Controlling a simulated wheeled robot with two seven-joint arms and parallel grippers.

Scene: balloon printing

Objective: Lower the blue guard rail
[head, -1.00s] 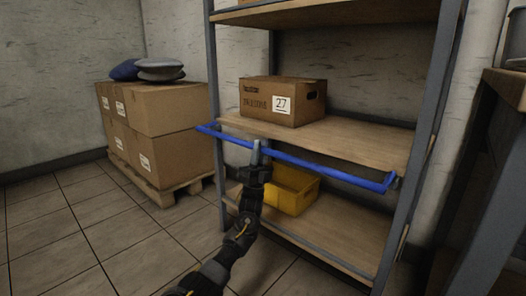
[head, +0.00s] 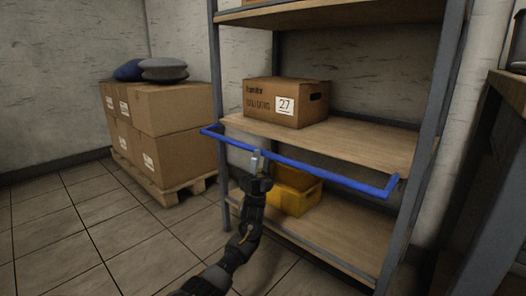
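The blue guard rail (head: 320,173) crosses the front of the shelf unit, a little below the edge of the middle shelf (head: 350,140), and slopes down to the right in the picture. Its bent ends reach back towards the unit. My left gripper (head: 257,157) points up at the left part of the rail, its fingertips at or just in front of the bar. I cannot tell whether the fingers touch or enclose it. My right gripper is not in view.
A cardboard box (head: 287,102) marked 27 stands on the middle shelf. A yellow bin (head: 296,198) sits on the lower shelf (head: 345,240). Stacked cartons (head: 170,125) on a pallet (head: 165,187) stand to the left. Tiled floor is clear at front left.

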